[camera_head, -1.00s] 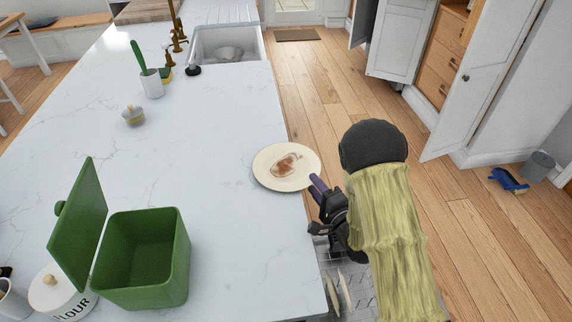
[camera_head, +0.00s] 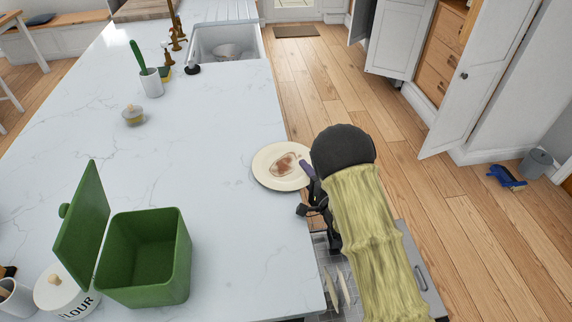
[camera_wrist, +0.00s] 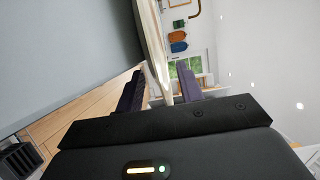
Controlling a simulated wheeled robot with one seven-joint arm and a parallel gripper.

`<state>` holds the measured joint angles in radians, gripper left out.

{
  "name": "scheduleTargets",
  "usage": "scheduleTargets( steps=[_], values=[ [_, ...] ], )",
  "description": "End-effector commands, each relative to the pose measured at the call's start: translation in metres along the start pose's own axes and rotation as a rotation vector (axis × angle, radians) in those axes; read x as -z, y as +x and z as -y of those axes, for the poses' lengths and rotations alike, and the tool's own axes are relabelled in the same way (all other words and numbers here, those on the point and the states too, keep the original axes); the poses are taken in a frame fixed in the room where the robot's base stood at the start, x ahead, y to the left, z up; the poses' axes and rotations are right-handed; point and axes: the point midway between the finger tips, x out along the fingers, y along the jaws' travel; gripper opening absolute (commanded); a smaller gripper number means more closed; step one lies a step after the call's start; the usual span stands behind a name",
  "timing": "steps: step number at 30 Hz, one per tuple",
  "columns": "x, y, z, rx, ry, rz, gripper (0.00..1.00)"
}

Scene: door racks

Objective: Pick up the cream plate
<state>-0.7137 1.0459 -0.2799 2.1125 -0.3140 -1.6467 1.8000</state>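The cream plate (camera_head: 265,177) lies flat on the white counter near its right edge, with a reddish-brown stain in its middle. Its right rim appears to overhang the counter edge and is partly covered by my gripper. My gripper (camera_head: 308,174) is at the plate's right rim. In the wrist view, the plate (camera_wrist: 153,40) shows edge-on, its rim reaching between the two dark fingers of my gripper (camera_wrist: 160,90). The fingers are apart, with a gap visible on both sides of the rim.
A green open-lidded bin (camera_head: 143,295) and a flour jar (camera_head: 60,297) stand at the front left of the counter (camera_head: 215,130). A rack (camera_head: 340,270) with plates is below the counter edge, beside my arm. The sink (camera_head: 228,35) is at the back.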

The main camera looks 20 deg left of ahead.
Motion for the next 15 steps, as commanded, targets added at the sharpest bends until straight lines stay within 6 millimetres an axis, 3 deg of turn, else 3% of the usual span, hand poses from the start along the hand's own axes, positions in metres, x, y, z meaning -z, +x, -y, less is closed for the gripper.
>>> scheduleTargets(
  steps=[10, 15],
  values=[
    [-0.0001, -0.0003, 0.0000, 0.000, 0.000, 0.000, 0.37],
    [-0.0001, -0.0004, 0.0000, 0.000, 0.000, 0.000, 0.04]
  ],
)
